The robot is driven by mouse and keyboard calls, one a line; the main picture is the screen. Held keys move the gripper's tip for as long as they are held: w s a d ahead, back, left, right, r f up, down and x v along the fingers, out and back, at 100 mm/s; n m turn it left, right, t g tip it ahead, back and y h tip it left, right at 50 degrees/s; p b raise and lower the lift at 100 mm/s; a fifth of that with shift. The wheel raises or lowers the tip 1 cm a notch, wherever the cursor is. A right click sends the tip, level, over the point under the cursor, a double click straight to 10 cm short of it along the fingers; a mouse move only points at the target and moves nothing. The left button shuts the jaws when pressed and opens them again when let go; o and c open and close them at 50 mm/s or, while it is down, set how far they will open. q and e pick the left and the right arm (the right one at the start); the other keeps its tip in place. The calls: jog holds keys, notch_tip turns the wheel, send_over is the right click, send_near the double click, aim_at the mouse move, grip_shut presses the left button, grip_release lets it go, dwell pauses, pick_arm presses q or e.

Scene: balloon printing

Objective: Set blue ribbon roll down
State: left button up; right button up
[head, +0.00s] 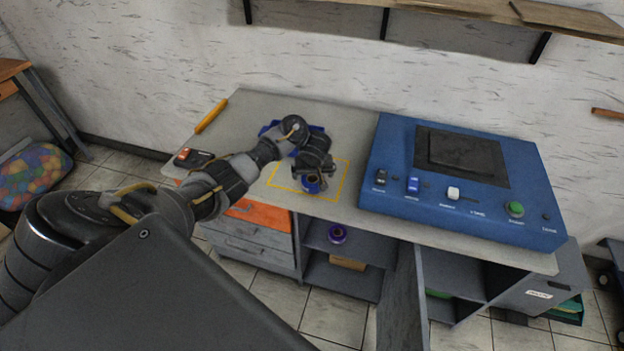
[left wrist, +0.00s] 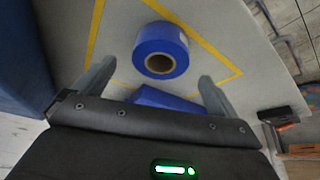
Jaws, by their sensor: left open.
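The blue ribbon roll (left wrist: 161,49) stands on the worktop inside a yellow outlined rectangle (left wrist: 97,30). In the head view the roll (head: 312,186) shows just below my left gripper (head: 313,178), partly hidden by it. My left gripper (left wrist: 153,85) is open, its two fingers apart on either side of the roll's near side, with no visible contact. A flat blue piece (left wrist: 160,98) lies between the fingers, nearer the palm. My right gripper is not in view.
A large blue machine (head: 460,190) with buttons fills the right of the worktop (head: 350,130). A yellow stick (head: 211,116) and a small device with a red switch (head: 190,157) lie at the left. A purple roll (head: 337,233) sits on the shelf below.

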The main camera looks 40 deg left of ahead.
aim_at(313, 178)
pick_arm(q)
jog(key=b+x, duration=0.1)
jog(key=x, duration=0.4)
jog(key=shift+c, duration=0.9)
jog(key=c, duration=1)
jog(key=shift+r, duration=0.1)
